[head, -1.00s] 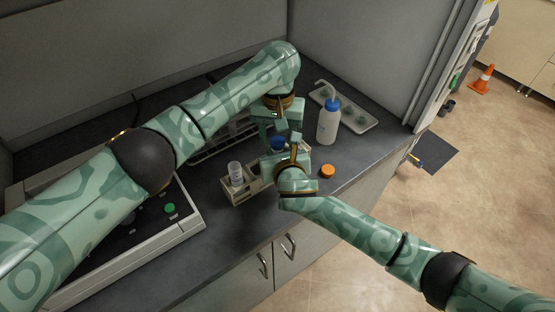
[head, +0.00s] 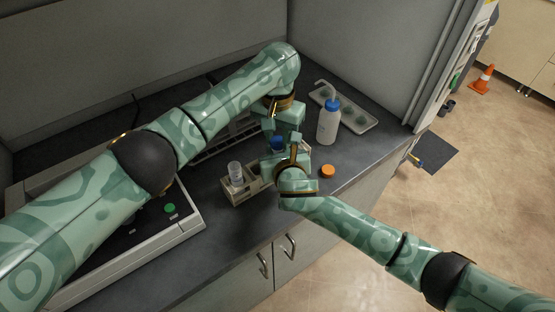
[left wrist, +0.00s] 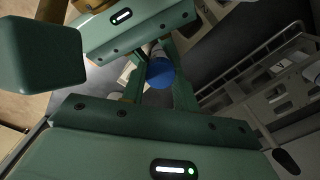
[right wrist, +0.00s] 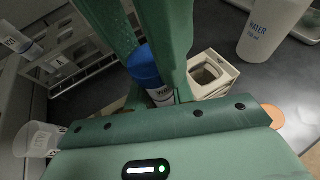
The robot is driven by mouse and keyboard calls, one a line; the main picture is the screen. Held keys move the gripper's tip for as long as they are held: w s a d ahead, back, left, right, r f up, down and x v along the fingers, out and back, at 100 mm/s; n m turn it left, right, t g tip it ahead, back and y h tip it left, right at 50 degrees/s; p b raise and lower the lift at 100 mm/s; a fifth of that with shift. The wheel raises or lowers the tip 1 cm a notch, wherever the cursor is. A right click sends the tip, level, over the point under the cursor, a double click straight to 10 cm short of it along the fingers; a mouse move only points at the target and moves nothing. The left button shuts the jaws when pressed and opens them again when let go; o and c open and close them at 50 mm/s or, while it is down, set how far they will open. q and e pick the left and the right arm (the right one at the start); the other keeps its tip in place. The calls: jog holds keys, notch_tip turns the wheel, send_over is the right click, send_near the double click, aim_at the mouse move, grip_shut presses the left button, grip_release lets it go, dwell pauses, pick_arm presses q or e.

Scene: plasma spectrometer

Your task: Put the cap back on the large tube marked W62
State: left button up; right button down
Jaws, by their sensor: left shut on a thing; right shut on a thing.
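The large tube (right wrist: 161,96) has a white label reading W6, with the rest hidden. A blue cap (right wrist: 143,66) sits at its top; I cannot tell if it is seated. In the head view the blue cap (head: 277,142) shows between my two grippers. In the left wrist view I look down on the cap (left wrist: 160,73). My left gripper (head: 279,135) comes from above and is shut on the cap. My right gripper (head: 284,157) comes from the front and is shut on the tube, just below the left one. Their fingers hide most of the tube.
A beige rack (head: 243,196) holds a clear tube (head: 236,173); an empty square slot (right wrist: 207,72) shows beside the large tube. An orange cap (head: 327,171) lies on the counter. A wash bottle (head: 328,124) and a tray (head: 357,118) stand right. A wire rack (right wrist: 82,47) is behind.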

pick_arm(q)
jog(key=o, duration=1.1)
jog(key=shift+r, duration=2.25)
notch_tip(320, 180, up, 4)
jog(key=n, duration=0.3)
jog(key=shift+f, duration=0.2)
